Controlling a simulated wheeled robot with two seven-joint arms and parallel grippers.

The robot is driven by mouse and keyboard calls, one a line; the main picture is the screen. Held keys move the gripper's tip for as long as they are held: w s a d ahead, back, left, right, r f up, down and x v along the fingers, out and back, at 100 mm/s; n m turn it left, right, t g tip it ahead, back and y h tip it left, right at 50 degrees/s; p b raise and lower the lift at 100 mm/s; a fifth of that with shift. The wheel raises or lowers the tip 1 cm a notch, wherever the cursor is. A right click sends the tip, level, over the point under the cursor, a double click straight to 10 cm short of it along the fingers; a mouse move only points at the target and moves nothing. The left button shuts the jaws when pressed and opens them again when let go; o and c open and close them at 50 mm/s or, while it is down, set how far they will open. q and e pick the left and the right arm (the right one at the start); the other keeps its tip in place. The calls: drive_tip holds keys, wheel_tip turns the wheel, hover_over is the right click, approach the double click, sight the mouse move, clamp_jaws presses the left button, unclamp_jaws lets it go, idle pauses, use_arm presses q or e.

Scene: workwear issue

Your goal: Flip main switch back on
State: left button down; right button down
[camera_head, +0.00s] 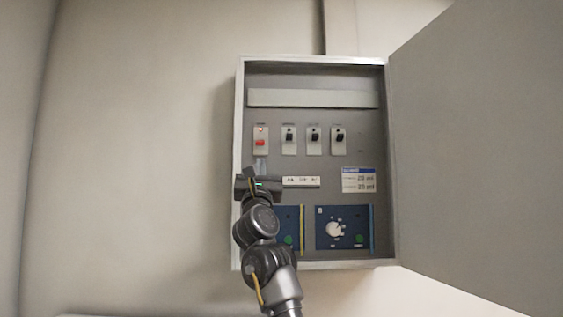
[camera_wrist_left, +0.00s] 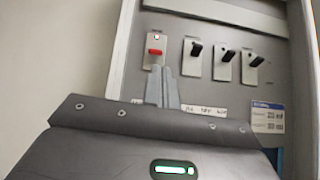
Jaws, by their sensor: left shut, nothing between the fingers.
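The main switch (camera_head: 260,142) has a red lever and a small lit red lamp above it, at the left of the switch row inside the open electrical cabinet (camera_head: 239,120). In the left wrist view the red switch (camera_wrist_left: 155,52) stands just above my fingertips. My left gripper (camera_head: 261,163) is shut and empty, pointing up just below the red switch; its fingers (camera_wrist_left: 166,72) also show in the left wrist view. I cannot tell whether the fingertips touch the lever. My right gripper is not in view.
Several black-lever switches (camera_head: 314,140) stand right of the red one. Below are a white label strip (camera_head: 301,182), a blue-topped notice (camera_head: 358,180) and a blue dial unit (camera_head: 335,228). The cabinet door (camera_head: 480,150) is swung open to the right. Bare wall (camera_head: 140,150) lies left.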

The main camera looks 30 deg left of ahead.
sight(260, 142)
use_arm(q)
drive_tip(key=shift+w+a+f+n+g, duration=0.3)
drive_tip(key=shift+a+f, duration=0.15)
drive_tip(key=shift+f, duration=0.1)
drive_tip(key=shift+w+a+f+n+g, duration=0.2)
drive_tip(key=shift+a+f+n, duration=0.1)
drive_tip(key=shift+a+f, duration=0.15)
drive_tip(key=p+x, duration=0.6)
drive_tip(key=x, duration=0.2)
drive_tip(key=shift+w+a+r, duration=0.1)
drive_tip(key=shift+w+r, duration=0.05)
drive_tip(key=shift+r, duration=0.2)
drive_tip(key=shift+w+a+r+p, duration=0.25)
drive_tip(key=shift+w+r+p, duration=0.05)
drive_tip(key=shift+w+p, duration=0.15)
drive_tip(key=shift+a, duration=0.1)
